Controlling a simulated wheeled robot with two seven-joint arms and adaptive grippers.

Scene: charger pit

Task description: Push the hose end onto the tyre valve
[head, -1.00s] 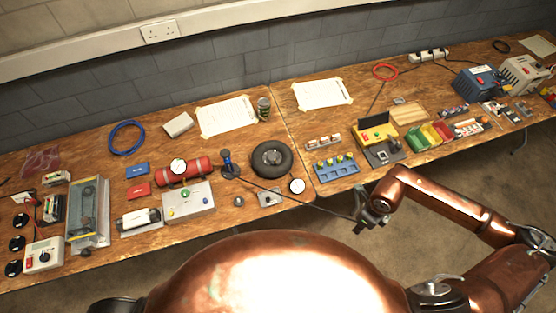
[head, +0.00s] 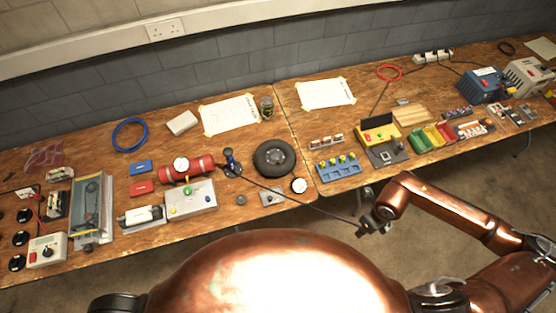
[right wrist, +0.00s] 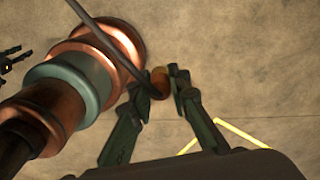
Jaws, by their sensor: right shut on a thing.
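The small black tyre (head: 287,172) lies flat on the left bench near its front edge. Its valve is too small to make out. A thin black hose (head: 325,210) runs from beside the blue-and-black pump (head: 229,158) past the tyre, over the bench edge to my right gripper (head: 374,221). This gripper is off the bench, above the floor. In the right wrist view, my right gripper (right wrist: 164,88) is shut on the hose end (right wrist: 160,76), a small brownish piece between the fingertips. The hose (right wrist: 108,45) comes down to it from the top left. My left gripper is not in view.
A round white gauge (head: 299,186) and a grey plate (head: 272,198) lie just in front of the tyre. A red cylinder (head: 200,167) is to its left and a can (head: 267,108) behind it. A blue rack (head: 338,170) stands to the right.

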